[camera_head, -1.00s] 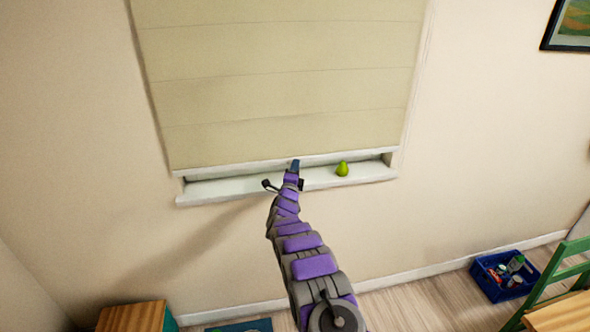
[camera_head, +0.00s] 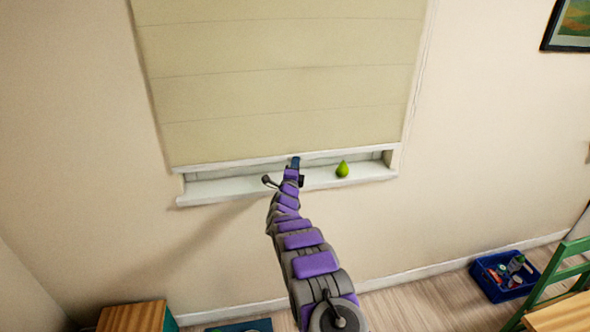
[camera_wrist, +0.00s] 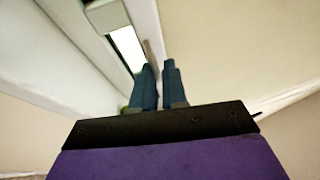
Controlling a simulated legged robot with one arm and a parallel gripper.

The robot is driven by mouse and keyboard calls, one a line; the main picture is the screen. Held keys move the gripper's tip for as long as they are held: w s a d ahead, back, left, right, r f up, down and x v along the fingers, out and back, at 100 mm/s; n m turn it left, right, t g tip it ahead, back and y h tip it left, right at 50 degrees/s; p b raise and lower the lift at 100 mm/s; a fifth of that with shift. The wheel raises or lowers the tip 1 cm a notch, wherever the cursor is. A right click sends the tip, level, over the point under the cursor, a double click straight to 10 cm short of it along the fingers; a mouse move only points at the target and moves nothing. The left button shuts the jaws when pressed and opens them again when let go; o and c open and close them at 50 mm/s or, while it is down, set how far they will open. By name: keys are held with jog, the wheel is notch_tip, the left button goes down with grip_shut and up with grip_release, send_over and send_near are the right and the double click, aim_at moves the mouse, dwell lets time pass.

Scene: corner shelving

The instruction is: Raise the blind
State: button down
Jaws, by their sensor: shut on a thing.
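The beige blind (camera_head: 285,70) hangs over the window, lowered nearly to the white sill (camera_head: 225,188). A narrow gap shows between its pale bottom bar (camera_head: 225,163) and the sill. My gripper (camera_head: 295,162) is at the middle of this bottom edge, reaching up from below. In the wrist view, the blue-grey fingers (camera_wrist: 159,72) are close together on the blind's lower edge, with its beige cloth (camera_wrist: 230,45) to the right. The exact contact between the fingers is hard to see.
A blue crate (camera_head: 503,278) of small items and a green chair (camera_head: 560,285) are at the lower right. A wooden-topped cabinet (camera_head: 133,316) is at the lower left.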

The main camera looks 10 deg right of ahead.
notch_tip(320, 180, up, 48)
jog(key=p, duration=2.4)
jog(key=shift+r, duration=0.1)
jog(key=c, duration=1.3)
grip_release()
jog(key=shift+w+a, duration=0.1)
jog(key=shift+w, duration=0.1)
jog(key=shift+o, duration=0.3)
jog(key=shift+s, duration=0.1)
jog(key=shift+s, duration=0.1)
